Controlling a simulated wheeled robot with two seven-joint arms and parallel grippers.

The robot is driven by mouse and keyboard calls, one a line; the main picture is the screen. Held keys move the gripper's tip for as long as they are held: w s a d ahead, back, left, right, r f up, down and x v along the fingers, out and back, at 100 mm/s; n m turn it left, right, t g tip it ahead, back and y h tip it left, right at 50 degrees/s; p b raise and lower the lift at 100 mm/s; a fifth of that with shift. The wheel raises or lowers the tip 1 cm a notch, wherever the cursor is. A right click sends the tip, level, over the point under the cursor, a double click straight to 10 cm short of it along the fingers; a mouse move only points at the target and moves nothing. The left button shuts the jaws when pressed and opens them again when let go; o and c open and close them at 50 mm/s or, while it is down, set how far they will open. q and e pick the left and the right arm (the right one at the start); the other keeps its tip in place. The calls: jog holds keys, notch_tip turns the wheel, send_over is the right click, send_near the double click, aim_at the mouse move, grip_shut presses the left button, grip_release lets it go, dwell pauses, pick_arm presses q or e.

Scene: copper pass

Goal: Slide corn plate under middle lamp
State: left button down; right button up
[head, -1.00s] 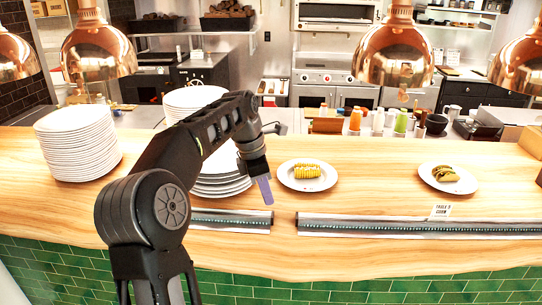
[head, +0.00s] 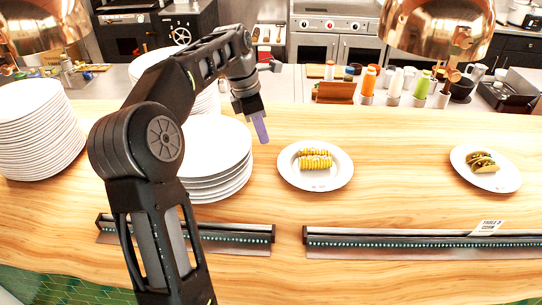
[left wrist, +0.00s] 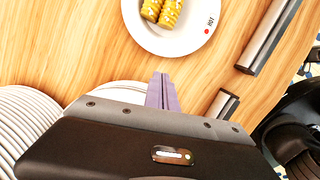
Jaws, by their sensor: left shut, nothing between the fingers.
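The corn plate (head: 316,180) is a round white plate with two yellow corn pieces (head: 315,159) on the wooden counter, right of centre. My left gripper (head: 262,130) is shut and empty, its purple fingertips to the left of the plate and apart from it. In the left wrist view the corn plate (left wrist: 196,44) lies past the shut fingertips (left wrist: 162,90), with a small red dot and dark lettering on its rim. The copper middle lamp (head: 437,28) hangs at the upper right, to the right of the corn plate. My right gripper is not in view.
A taco plate (head: 506,178) stands further right, near a table card (head: 486,228). White plate stacks stand at the left (head: 38,135) and beside my arm (head: 215,160). Dark ticket rails (head: 420,240) run along the front. Bottles line the back. Counter between both food plates is clear.

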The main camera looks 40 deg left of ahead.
pick_arm(q)
jog(key=p+x, duration=0.2)
jog(key=x, duration=0.8)
dwell(0.3)
